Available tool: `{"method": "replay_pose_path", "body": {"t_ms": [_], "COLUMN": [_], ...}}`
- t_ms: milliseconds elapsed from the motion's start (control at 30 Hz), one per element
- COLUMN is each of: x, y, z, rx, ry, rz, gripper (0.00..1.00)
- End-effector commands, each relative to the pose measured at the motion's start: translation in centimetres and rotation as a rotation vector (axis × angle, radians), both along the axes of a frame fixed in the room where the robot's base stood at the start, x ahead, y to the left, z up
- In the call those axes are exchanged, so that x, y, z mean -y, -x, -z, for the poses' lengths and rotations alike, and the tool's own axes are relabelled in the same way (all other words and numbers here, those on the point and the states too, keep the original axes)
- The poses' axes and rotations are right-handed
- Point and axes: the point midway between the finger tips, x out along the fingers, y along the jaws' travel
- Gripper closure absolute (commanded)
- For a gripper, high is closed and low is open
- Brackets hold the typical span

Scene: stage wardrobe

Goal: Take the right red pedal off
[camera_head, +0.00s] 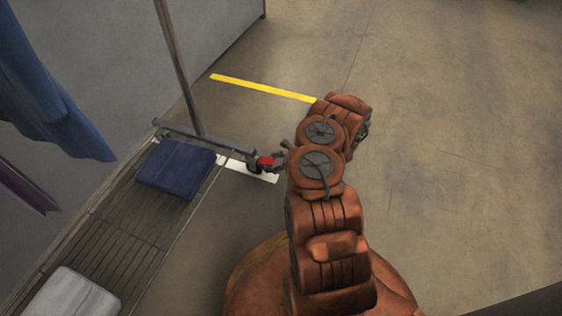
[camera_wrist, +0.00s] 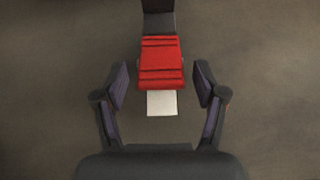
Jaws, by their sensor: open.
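The red pedal (camera_head: 265,162) sits at the right end of a grey bar beside the slatted bench in the head view. In the wrist view the red pedal (camera_wrist: 160,64) is a ribbed red block, joined at its far end to a dark grey part (camera_wrist: 159,22). My gripper (camera_wrist: 161,84) is open, with one finger on each side of the pedal's near end and a visible gap on both sides. In the head view my gripper (camera_head: 279,160) is small and close to the pedal's right side. Whether the fingers are level with the pedal is hard to tell.
The slatted bench (camera_head: 105,243) holds a folded blue cloth (camera_head: 176,167) and a pale grey cloth (camera_head: 73,294). A grey pole (camera_head: 178,68) rises by the bar. Open floor lies to the right.

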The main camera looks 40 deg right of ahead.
Motion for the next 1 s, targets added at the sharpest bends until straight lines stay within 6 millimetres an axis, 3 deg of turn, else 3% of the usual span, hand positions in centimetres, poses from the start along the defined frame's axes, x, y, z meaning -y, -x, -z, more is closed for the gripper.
{"method": "replay_pose_path", "body": {"t_ms": [600, 1000], "x": [4.5, 5.1], "y": [7.2, 8.4], "z": [-5.2, -6.0], "rx": [0.003, 0.001], "ry": [0.000, -0.001], "rz": [0.003, -0.001], "gripper": [0.29, 0.29]}}
